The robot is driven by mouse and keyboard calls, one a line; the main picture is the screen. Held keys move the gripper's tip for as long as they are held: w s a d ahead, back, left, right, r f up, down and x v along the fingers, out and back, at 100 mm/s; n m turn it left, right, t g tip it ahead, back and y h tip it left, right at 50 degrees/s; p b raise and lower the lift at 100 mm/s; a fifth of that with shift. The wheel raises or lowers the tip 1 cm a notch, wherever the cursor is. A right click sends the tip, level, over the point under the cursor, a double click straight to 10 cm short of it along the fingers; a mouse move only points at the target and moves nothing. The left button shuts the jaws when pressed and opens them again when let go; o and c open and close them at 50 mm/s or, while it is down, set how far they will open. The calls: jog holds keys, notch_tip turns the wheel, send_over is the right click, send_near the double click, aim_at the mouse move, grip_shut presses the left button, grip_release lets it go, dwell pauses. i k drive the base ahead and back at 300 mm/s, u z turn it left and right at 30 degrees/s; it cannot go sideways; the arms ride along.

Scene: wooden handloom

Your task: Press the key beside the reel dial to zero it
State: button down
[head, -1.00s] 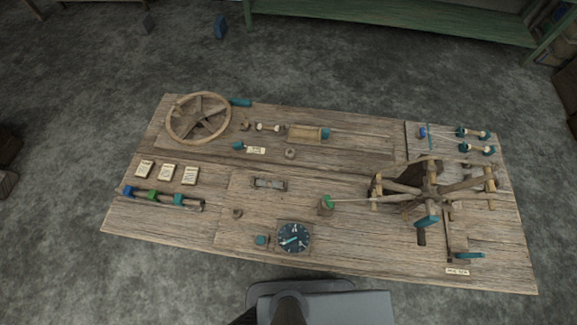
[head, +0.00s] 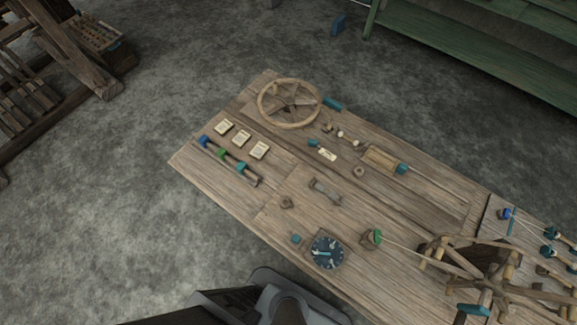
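The reel dial (head: 327,252) is a dark round face with light marks and a light blue hand, set in the wooden table near its front edge. The key (head: 296,239) is a small teal block just to the left of the dial, apart from its rim. Nothing is touching the key. The reel (head: 487,275) is a wooden frame with spokes at the right, with a thread running to it from a green-topped post (head: 374,237). My gripper does not show in the head view; only parts of my own body show at the bottom edge.
The wooden table (head: 225,180) holds a spoked wheel (head: 289,103), several paper cards (head: 241,139), a rack with coloured pieces (head: 228,160) and a metal-like bracket (head: 325,191). A green bench (head: 460,45) stands behind. A loom frame (head: 70,50) stands at the far left. Floor is clear at left.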

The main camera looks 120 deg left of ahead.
aim_at(296, 238)
jog(key=k, duration=1.5)
jog(key=u, duration=1.95)
